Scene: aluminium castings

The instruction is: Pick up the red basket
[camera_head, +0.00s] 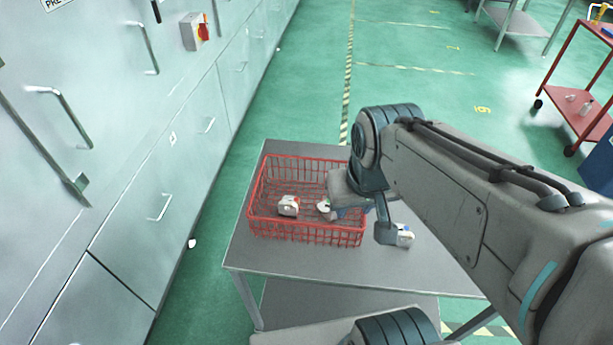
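The red basket (306,234), a wire basket with an open top, stands upright on a grey metal table. Small white parts lie in it, one with red and dark marks (288,205) near the middle and one (324,206) further right. My gripper (383,226) points down at the basket's right side, and my arm comes in from the right. The wrist and arm cover the basket's right rim. I cannot tell whether the fingers touch the basket or whether they are apart.
The grey table (335,262) has bare room in front of the basket. A small white part (404,235) lies on it right of my gripper. Grey cabinets with handles (160,207) line the left. A red cart (575,108) stands far right. The green floor (415,95) behind is largely clear.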

